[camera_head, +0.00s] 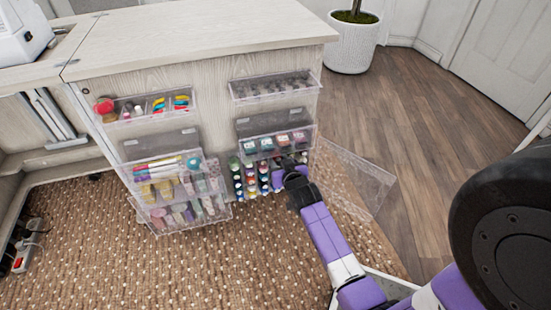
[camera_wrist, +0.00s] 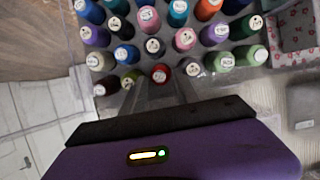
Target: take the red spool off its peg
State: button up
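The red spool (camera_wrist: 161,73) shows in the wrist view in the row of spools nearest my gripper. Its pale end faces the camera. My gripper (camera_wrist: 161,88) reaches up from the bottom of that view, with its two grey fingers apart, one on each side below the red spool. The fingertips are dim, and I cannot tell whether they touch it. In the head view my gripper (camera_head: 283,175) is at the right part of the spool rack (camera_head: 250,187), and the red spool cannot be singled out there.
Clear bins (camera_head: 185,190) stand to the left. A clear open panel (camera_head: 355,180) juts out at right. Woven carpet (camera_head: 170,265) lies in front.

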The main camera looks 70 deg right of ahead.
jog(key=shift+b+x, duration=0.3)
jog(key=shift+x, duration=0.85)
grip_shut()
jog(key=shift+r, duration=0.1)
